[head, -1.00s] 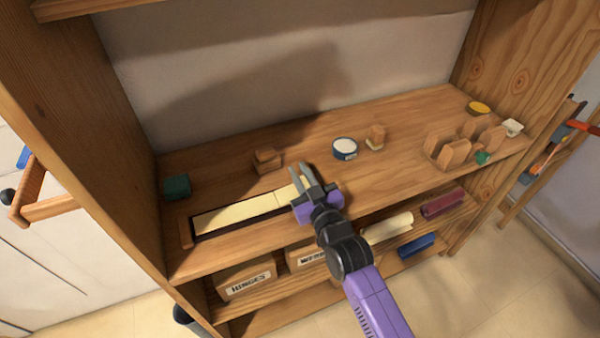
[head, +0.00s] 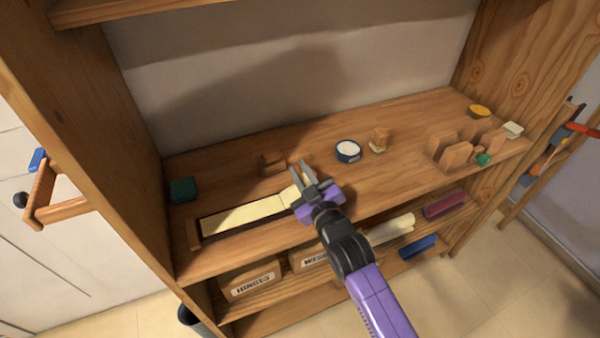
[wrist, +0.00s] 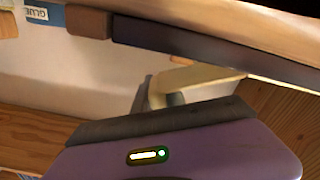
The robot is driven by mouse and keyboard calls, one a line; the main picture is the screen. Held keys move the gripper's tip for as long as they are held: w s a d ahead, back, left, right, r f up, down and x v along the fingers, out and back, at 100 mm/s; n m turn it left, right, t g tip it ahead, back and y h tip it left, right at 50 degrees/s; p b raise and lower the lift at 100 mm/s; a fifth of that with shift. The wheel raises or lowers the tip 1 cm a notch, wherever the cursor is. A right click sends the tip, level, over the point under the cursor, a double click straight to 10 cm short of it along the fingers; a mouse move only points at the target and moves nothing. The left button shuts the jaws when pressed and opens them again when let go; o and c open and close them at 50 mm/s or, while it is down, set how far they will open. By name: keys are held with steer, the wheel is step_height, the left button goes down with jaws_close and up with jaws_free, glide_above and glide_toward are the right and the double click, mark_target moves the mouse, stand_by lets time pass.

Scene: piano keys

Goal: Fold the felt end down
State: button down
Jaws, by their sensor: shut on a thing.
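The felt is a long cream strip (head: 243,215) lying in a dark, shallow bed on the upper shelf, at the left front. Its right end rises to my gripper (head: 303,178), which is over that end of the strip. My gripper is shut on the felt's right end. In the wrist view the cream strip (wrist: 200,76) runs in from the right and bends at a dark finger. The exact grip is partly hidden by the gripper body.
Behind the strip are a green block (head: 183,190) and a small wooden piece (head: 271,163). A slotted wooden rack (head: 456,155) is further right.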

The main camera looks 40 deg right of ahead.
steer(key=c, duration=1.4)
jaws_free()
steer(key=b+v, duration=0.1)
steer(key=v, duration=0.6)
steer(key=shift+s+a, duration=0.15)
steer(key=shift+s, duration=0.2)
steer(key=shift+r, duration=0.1)
